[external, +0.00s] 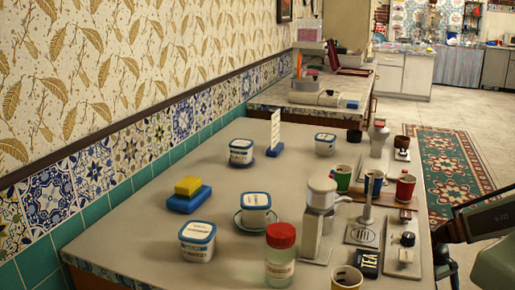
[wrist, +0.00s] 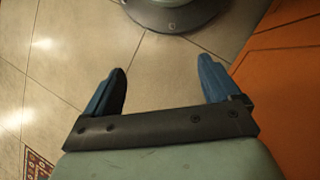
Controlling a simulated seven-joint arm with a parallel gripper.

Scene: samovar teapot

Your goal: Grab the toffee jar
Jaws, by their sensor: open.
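No label can be read clearly enough to tell which container is the toffee jar. In the external view, a clear jar with a red lid (external: 280,258) stands upright at the table's front. White tubs with blue lids stand farther left and back: one at front left (external: 197,243), one on a saucer (external: 256,212), one at the back left (external: 241,152) and one at the back right (external: 325,145). My gripper (wrist: 163,78) is open and empty in the wrist view, above bare floor. My arm is at the right edge of the external view, off the table's side.
A white lidded machine (external: 320,208), colored cups such as a red one (external: 405,189), and a cup at the front (external: 347,279) crowd the table's right side. Yellow and blue sponges (external: 188,194) lie at the left. An orange cabinet side (wrist: 285,100) is right of my gripper.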

